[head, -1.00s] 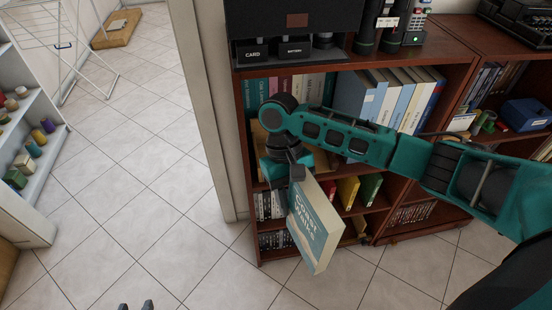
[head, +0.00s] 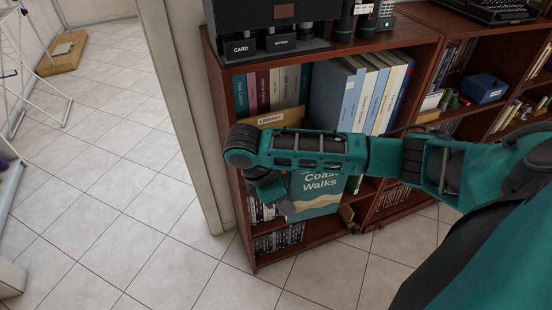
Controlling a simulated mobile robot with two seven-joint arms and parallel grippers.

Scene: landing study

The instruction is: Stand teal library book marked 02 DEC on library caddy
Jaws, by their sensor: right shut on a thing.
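My right gripper (head: 268,192) is shut on a teal book (head: 318,193) whose cover reads "Coast Walks". The book hangs in front of the lower shelves, its cover facing me. My forearm hides its top edge, and no date mark can be read on it. The library caddy (head: 271,119), with a "LIBRARY" label on its front, sits on the upper shelf, just above and behind my right arm. My left gripper is not in view.
Upright books (head: 273,88) stand at the left of the upper shelf, above the caddy's label. Large binders (head: 362,92) fill the shelf to the right. A wooden bookcase post (head: 229,150) is close to my gripper. The tiled floor (head: 140,200) at left is clear.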

